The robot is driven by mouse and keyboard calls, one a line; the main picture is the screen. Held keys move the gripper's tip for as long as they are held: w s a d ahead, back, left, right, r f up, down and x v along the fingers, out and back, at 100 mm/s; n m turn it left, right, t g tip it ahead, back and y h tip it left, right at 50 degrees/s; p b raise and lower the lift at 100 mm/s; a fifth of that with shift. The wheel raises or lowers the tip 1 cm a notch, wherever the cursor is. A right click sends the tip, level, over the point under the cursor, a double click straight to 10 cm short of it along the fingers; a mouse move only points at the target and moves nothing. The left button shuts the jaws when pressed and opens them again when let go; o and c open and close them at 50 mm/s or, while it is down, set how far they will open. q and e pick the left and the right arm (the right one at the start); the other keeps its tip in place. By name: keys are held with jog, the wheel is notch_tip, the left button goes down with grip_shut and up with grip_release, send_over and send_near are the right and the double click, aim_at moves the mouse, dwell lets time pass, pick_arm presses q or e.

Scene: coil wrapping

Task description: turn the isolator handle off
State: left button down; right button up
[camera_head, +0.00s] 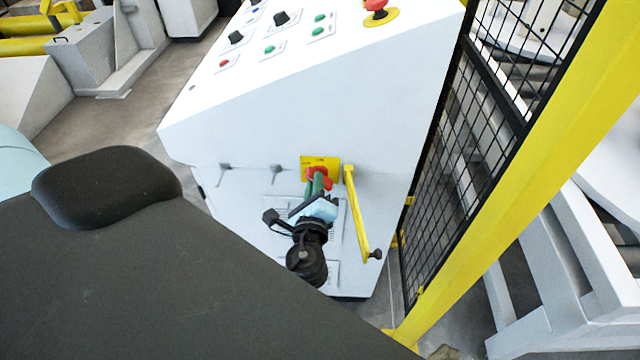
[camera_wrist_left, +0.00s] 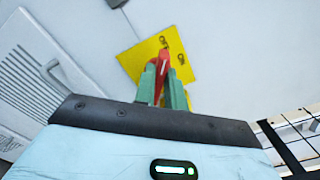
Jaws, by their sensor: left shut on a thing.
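The isolator handle is red and sits on a yellow plate (camera_head: 333,163) on the front of the white control cabinet (camera_head: 290,130). In the head view a bit of the red handle (camera_head: 318,171) shows above my left gripper (camera_head: 317,182). In the left wrist view the green fingers of my left gripper (camera_wrist_left: 162,82) are shut on the red handle (camera_wrist_left: 163,62), one on each side. The handle's upper end stands out between the fingertips over the yellow plate (camera_wrist_left: 135,60). My right gripper is not in view.
A yellow lever (camera_head: 356,215) with a black knob hangs just right of the plate. A black mesh fence with a yellow post (camera_head: 520,180) stands right of the cabinet. Buttons and knobs, including a red emergency stop (camera_head: 376,6), are on the sloped panel above.

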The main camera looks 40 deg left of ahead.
pick_arm(q)
jog(key=shift+a+f+n+b, duration=0.1)
jog(key=shift+f+n+b, duration=0.1)
jog(key=shift+n+b, duration=1.4)
jog(key=shift+f+n+b, duration=0.2)
jog(key=shift+n+b, duration=0.6)
jog(key=shift+n, duration=1.6)
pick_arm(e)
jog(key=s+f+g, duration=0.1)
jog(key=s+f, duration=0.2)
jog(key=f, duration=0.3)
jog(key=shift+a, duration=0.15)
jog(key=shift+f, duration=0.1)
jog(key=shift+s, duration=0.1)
pick_arm(q)
jog(key=c, duration=1.5)
grip_release()
jog(key=shift+s, duration=0.1)
jog(key=shift+o, duration=0.2)
